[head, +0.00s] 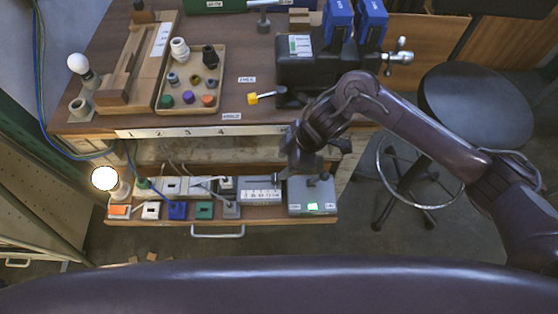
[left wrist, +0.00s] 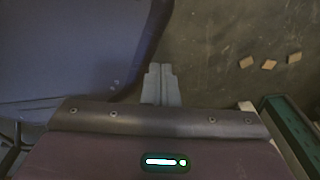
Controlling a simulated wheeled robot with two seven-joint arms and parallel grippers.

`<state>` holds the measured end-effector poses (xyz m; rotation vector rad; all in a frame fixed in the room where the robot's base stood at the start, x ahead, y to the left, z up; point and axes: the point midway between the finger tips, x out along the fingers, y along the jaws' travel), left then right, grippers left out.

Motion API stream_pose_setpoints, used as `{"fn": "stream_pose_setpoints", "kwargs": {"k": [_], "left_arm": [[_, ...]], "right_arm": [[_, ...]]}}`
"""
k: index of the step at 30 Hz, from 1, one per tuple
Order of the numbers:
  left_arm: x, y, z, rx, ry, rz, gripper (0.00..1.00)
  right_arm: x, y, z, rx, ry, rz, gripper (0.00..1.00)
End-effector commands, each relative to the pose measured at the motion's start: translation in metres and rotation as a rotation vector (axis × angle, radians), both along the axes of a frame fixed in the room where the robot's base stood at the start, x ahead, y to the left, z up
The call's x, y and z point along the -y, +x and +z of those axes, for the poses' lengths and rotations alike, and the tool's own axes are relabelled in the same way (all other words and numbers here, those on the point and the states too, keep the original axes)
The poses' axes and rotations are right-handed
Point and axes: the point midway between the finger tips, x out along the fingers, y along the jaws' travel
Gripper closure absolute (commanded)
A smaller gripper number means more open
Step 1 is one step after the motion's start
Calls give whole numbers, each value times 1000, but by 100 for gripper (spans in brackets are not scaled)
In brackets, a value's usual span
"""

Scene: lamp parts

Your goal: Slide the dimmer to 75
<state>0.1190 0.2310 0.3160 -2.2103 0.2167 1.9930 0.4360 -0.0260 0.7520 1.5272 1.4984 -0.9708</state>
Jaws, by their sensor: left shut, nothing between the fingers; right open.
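The likely dimmer (head: 261,196) is a light grey panel with a printed scale on the low shelf in the head view. A small dark knob (head: 276,180) shows near its right end; the scale figures are too small to read. My right gripper (head: 304,170) is over the shelf, just right of the panel and above the grey box beside it. It is open; its fingers are hard to make out, and I cannot tell whether it touches anything. My left gripper (left wrist: 160,84) is shut and empty in the left wrist view, above the floor.
A grey box (head: 312,197) with a green display is right of the panel. Several switches, including a blue one (head: 177,211), are left of it. A lit bulb (head: 104,178) glows at the far left. The tabletop (head: 230,95) overhangs behind. A round stool (head: 470,105) is at right.

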Motion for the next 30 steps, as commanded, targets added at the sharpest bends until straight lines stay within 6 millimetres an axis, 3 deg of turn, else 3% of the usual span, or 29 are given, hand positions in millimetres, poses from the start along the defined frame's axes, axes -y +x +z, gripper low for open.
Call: {"fn": "stream_pose_setpoints", "kwargs": {"k": [4,12,18,30], "left_arm": [[1,-4,-2,-6,-1,0,100],[1,-18,-8,-26,0,-2,100],[1,-17,-11,-25,-1,-2,100],[2,-8,-10,-11,-3,-2,100]], "right_arm": [[9,-1,-5,-22,-35,10,55],[-7,-2,-43,-22,-33,10,55],[-17,-1,-65,-20,-31,10,55],[-20,-1,-72,-16,-30,10,57]]}}
